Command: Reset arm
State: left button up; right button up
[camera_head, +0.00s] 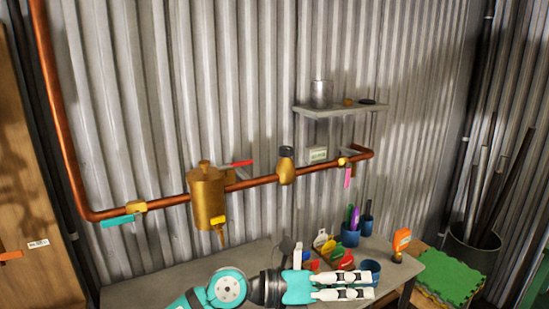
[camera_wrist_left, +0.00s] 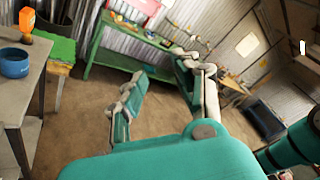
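My left gripper (camera_head: 369,286) reaches in from the bottom of the head view, over the front of the grey workbench (camera_head: 150,293). Its two white-tipped fingers point to the right and lie side by side. In the left wrist view the same gripper (camera_wrist_left: 160,75) shows its fingers spread apart with nothing between them. Beyond the fingers I see the floor and a green bench (camera_wrist_left: 93,57). My right gripper does not show in either view.
Blue cups (camera_head: 350,235) and several coloured tags (camera_head: 323,240) stand on the workbench near my left gripper. A copper pipe (camera_head: 263,181) with a brass canister (camera_head: 207,198) runs along the corrugated wall. A small shelf (camera_head: 340,111) hangs above. Open floor (camera_wrist_left: 75,125) shows beside the workbench.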

pick_arm(q)
jog(key=w+a+r+n+t+y, duration=0.1)
jog(key=w+a+r+n+t, duration=0.3)
jog(key=n+t, duration=0.5)
jog(key=w+a+r+n+t, duration=0.1)
jog(key=a+n+t, duration=0.6)
jog(key=n, duration=0.4)
jog(key=s+a+f+n+g+y, duration=0.1)
jog(key=s+a+f+n+y, duration=0.1)
jog(key=a+f+n+y, duration=1.5)
jog(key=s+a+f+n+g+h, duration=0.1)
jog(key=s+a+f+n+g, duration=0.15)
jog(key=s+f+g, duration=0.6)
jog(key=s+a+f+n+g, duration=0.2)
jog(key=s+a+f+g, duration=0.2)
jog(key=s+f, duration=0.8)
jog(key=s+f+g, duration=0.1)
jog(key=s+f, duration=0.2)
jog(key=f, duration=0.9)
jog(key=s+f+g, duration=0.1)
jog(key=s+f, duration=0.1)
jog(key=f, duration=1)
jog(key=s+a+f, duration=0.2)
jog(key=s+f, duration=1.3)
jog(key=s, duration=0.1)
jog(key=shift+s+a+f+m+g, duration=0.2)
jog(key=shift+s+a+m+g, duration=0.15)
jog(key=shift+m, duration=0.1)
